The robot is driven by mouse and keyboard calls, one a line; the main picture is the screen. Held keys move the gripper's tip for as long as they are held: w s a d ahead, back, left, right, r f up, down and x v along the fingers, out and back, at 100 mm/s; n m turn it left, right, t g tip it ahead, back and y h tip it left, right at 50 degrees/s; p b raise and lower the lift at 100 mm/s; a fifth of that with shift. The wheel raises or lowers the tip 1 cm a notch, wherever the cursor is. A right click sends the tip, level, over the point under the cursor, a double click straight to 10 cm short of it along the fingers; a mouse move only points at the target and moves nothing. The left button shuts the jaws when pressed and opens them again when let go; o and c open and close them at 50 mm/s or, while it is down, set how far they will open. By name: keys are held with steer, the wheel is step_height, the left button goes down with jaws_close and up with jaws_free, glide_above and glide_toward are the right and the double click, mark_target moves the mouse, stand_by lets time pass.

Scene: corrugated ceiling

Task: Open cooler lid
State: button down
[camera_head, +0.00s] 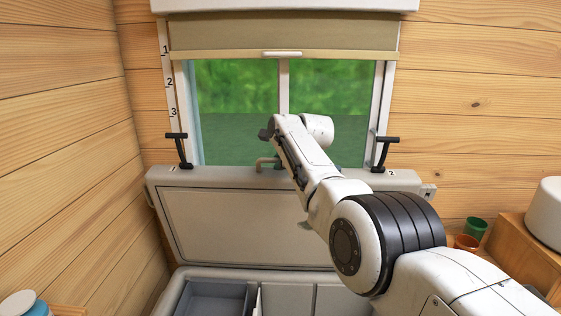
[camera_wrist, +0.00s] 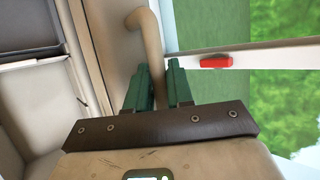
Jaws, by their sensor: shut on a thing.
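The cooler lid (camera_head: 245,225) stands raised and nearly upright in front of the window in the head view, its panelled inner face towards me. The cooler body (camera_head: 178,290) shows below it, open at the top. A beige bent handle (camera_head: 267,162) stands at the lid's upper edge and also shows in the wrist view (camera_wrist: 148,24). In the wrist view my gripper (camera_wrist: 159,85) has its green fingers on either side of the handle's bar, shut on it. In the head view my arm hides the fingers and part of the lid's right half.
Black latches (camera_head: 181,150) (camera_head: 384,153) stand at both ends of the lid's top edge. The window (camera_head: 283,85) is close behind, with a blind (camera_head: 240,33) above. A wooden box (camera_head: 530,250) and cups (camera_head: 475,228) are at right. A grey bin (camera_head: 215,298) sits inside the cooler.

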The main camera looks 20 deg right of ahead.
steer(key=c, duration=1.4)
jaws_free()
steer(key=shift+d, duration=0.1)
steer(key=shift+s, duration=0.1)
steer(key=shift+s+a+r+b, duration=0.2)
steer(key=shift+a+r+b, duration=0.1)
steer(key=shift+a+r, duration=0.1)
steer(key=shift+s+d+r, duration=0.3)
steer(key=shift+s, duration=0.2)
steer(key=shift+b+v, duration=1.45)
steer(key=shift+v, duration=2.95)
steer(key=shift+d, duration=0.15)
